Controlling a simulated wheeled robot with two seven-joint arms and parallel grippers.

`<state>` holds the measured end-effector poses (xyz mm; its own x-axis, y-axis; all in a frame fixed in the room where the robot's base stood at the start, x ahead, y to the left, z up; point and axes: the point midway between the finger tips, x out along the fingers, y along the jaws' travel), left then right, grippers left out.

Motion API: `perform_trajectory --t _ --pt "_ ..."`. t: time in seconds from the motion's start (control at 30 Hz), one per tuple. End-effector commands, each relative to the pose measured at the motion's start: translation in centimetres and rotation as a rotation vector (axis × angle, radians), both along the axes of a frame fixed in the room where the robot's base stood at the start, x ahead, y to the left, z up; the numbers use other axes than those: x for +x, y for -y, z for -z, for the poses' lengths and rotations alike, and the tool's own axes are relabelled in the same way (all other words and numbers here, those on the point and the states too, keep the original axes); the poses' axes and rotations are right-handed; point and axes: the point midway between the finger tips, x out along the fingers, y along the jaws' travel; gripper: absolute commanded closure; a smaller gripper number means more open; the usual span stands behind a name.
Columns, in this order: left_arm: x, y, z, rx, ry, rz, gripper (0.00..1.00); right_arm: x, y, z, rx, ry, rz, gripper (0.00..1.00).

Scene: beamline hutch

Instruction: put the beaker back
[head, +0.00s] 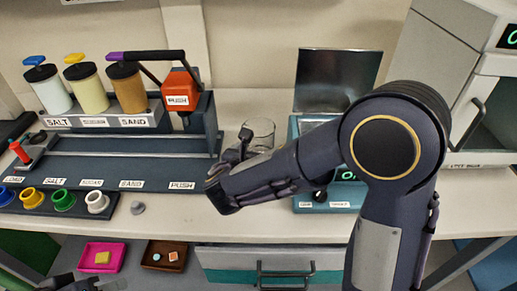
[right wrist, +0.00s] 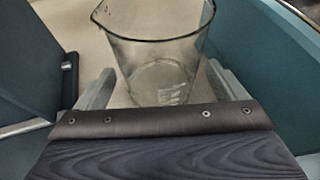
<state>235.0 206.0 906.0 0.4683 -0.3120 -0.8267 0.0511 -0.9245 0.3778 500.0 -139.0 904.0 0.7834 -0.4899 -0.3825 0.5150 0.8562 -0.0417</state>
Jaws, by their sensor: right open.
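The clear glass beaker (head: 262,130) stands upright on the bench, between the dark dispenser rack and the teal device. My right gripper (head: 244,147) is at the beaker, and my right arm hides the beaker's lower part in the head view. In the right wrist view the beaker (right wrist: 160,60) sits between the two spread grey fingers, one on each side. It looks empty. I cannot tell whether the fingers touch the glass. A dark part at the bottom left edge of the head view looks like my left gripper (head: 72,285); its jaws are not clear.
The dispenser rack (head: 130,157) with several labelled jars stands left. The teal device (head: 296,130) with a raised dark lid (head: 338,80) is close on the right. A small grey knob (head: 137,208) lies on the bench. Pink (head: 85,262) and brown (head: 152,262) trays lie below.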

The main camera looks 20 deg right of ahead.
Motion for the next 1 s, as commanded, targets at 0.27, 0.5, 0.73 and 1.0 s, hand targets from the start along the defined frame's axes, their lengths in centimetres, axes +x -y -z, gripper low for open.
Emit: perform_trajectory --t 0.27,0.5,0.73,1.0 --pt "0.0 0.0 -0.4 0.0 0.0 0.0 0.64 -4.9 -3.2 -2.5 0.002 0.002 -0.005 0.09" --pt "0.0 0.0 -0.6 0.0 0.0 0.0 0.64 -7.5 -4.8 -3.7 0.002 0.002 -0.003 0.09" --pt "0.0 0.0 -0.6 0.0 0.0 0.0 0.64 -8.1 -5.0 -3.9 0.0 0.001 -0.001 0.09" --pt "0.0 0.0 -0.6 0.0 0.0 0.0 0.64 -8.0 -5.0 -3.9 0.001 0.001 -0.001 0.09"
